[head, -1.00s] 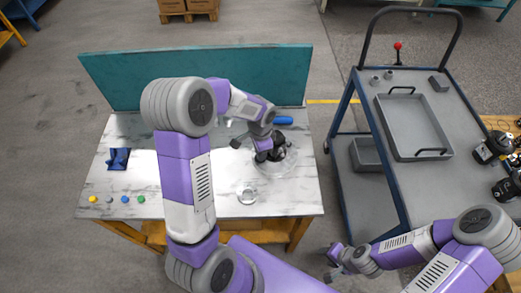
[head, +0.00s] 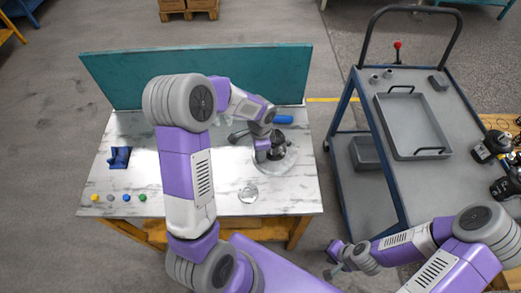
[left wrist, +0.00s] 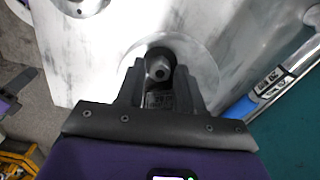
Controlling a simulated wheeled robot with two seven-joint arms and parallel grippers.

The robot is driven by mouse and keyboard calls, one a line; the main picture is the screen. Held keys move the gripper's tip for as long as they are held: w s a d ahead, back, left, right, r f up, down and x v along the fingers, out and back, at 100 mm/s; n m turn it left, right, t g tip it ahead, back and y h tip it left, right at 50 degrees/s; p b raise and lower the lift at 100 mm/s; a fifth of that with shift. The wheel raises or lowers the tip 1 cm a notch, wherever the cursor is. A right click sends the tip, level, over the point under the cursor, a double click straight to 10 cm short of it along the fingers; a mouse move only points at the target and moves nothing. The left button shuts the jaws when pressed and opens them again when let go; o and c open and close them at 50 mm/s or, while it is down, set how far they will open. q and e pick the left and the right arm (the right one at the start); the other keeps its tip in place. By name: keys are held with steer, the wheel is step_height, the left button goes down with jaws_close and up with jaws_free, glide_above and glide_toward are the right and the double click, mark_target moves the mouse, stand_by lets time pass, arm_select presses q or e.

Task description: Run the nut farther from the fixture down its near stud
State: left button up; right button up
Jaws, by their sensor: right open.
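My left gripper (head: 266,150) is at the dark upright part (head: 279,140) on a round pale base (head: 278,162) at the right of the table. In the left wrist view its two fingers (left wrist: 159,75) stand apart, with the dark round part (left wrist: 168,52) and a small grey ringed end (left wrist: 158,69) between them. I cannot tell whether the fingers touch it. Neither the nuts nor the studs can be made out for sure. My right gripper (head: 334,260) is open, low beside the trolley, away from the table.
A blue holder (head: 119,158) and several coloured buttons are at the left. The trolley (head: 400,190) with a grey tray (head: 412,128) stands at the right.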

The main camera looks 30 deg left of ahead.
arm_select(q)
steer(key=n+b, duration=0.1)
steer(key=n, duration=0.3)
steer(key=shift+f+n, duration=0.1)
steer(key=shift+n, duration=0.3)
steer(key=n+b, duration=0.1)
steer(key=n, duration=0.3)
steer(key=shift+n, duration=0.4)
steer(key=c, duration=0.7)
steer(key=m+p, duration=0.1)
steer(key=m, duration=0.3)
steer(key=shift+m, duration=0.3)
jaws_close()
steer(key=o, duration=0.7)
jaws_free()
steer(key=shift+m, duration=0.3)
